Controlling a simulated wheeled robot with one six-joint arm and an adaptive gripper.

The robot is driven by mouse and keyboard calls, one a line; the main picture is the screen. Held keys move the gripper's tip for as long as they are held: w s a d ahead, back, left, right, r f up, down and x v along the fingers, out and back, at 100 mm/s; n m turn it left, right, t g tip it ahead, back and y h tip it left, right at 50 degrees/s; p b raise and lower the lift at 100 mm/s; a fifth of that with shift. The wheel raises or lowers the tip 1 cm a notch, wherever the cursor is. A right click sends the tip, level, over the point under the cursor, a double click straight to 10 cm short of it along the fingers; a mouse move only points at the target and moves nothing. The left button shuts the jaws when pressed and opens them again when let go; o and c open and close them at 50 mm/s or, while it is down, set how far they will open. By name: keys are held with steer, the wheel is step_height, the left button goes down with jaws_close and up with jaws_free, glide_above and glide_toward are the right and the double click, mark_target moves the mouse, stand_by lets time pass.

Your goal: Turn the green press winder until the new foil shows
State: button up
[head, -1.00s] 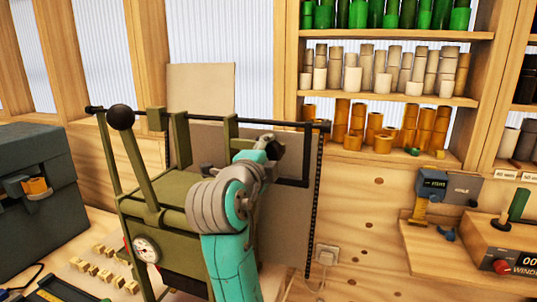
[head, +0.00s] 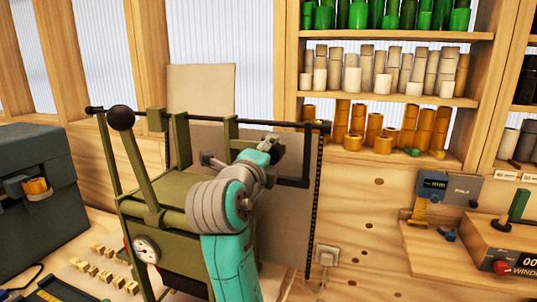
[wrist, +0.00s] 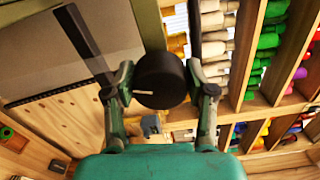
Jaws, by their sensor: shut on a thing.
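The olive-green press (head: 180,190) stands left of centre in the head view, with a black ball-topped lever and a dial gauge on it. A black crank arm (head: 295,180) is at its right side. My gripper (head: 268,148) is up against the press beside this crank. In the wrist view my gripper (wrist: 160,75) has a finger on each side of a black round knob (wrist: 160,85) with a white mark, and is shut on it. A dark flat bar (wrist: 86,38) shows at upper left. My arm hides part of the press front. I cannot make out the foil in the press.
A dark grey box (head: 35,165) stands at the left. Shelves (head: 385,98) of green, pale and gold rolls are at the back right. A small side shelf (head: 470,250) carries a gauge (head: 433,188) and a box with a red knob. A beige board (head: 203,90) stands behind the press.

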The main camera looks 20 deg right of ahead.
steer(key=o, duration=1.2)
steer(key=shift+c, duration=0.2)
steer(key=v, duration=1.2)
